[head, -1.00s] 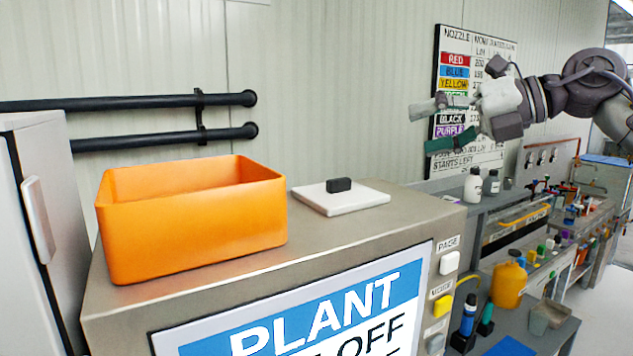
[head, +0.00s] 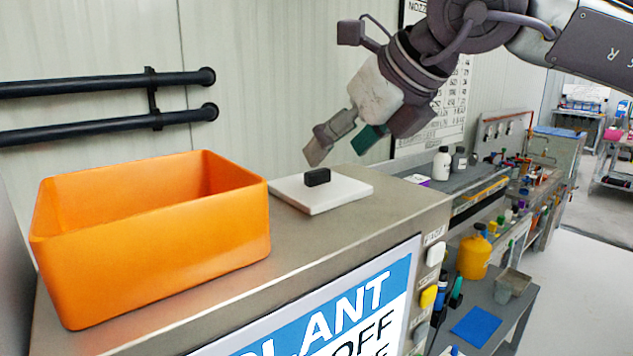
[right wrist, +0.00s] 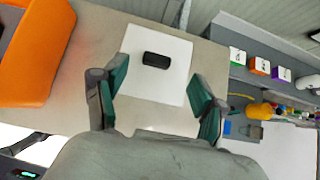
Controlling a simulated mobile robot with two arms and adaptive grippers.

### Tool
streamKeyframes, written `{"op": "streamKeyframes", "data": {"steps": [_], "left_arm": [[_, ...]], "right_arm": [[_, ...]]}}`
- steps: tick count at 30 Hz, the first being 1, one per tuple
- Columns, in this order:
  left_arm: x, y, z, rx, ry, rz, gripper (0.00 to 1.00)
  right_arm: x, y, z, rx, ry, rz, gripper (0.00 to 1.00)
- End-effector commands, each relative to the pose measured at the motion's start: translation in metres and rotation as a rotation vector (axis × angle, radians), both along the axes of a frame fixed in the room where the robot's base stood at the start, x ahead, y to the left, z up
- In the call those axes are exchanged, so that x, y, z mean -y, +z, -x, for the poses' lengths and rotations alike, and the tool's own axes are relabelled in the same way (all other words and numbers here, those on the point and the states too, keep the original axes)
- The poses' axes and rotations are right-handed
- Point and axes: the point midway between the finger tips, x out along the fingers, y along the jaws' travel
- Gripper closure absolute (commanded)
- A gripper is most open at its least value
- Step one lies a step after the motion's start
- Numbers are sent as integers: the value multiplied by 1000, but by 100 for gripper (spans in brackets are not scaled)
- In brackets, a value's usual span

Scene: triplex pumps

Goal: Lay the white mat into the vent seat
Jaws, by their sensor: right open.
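The white mat (head: 338,192) is a thin square plate with a black block-shaped grip (head: 317,177) on top. It lies flat on the metal cabinet top, right of the orange bin. My right gripper (head: 338,150) is open and empty, above and just behind the mat in the head view. In the right wrist view the mat (right wrist: 165,98) and its black grip (right wrist: 156,60) lie ahead of and between the two spread fingers (right wrist: 158,98); no contact shows. My left gripper is not in view. I cannot make out a vent seat in these frames.
The orange bin (head: 150,255) stands left of the mat on the cabinet top (head: 330,240). Black pipes (head: 100,100) run along the back wall.

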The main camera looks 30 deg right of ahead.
Motion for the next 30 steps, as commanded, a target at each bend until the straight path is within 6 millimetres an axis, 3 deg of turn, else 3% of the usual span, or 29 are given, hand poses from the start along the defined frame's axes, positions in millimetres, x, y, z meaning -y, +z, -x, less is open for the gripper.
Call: {"op": "streamKeyframes", "data": {"steps": [8,13,21,30], "left_arm": [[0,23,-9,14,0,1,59],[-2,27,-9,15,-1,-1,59],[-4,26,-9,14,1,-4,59],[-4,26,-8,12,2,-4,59]], "right_arm": [[-5,-20,-22,-6,4,0,29],[-6,-35,-36,-2,1,-2,29],[-6,-38,-38,2,0,-3,31],[-6,-38,-38,2,0,-3,81]]}}
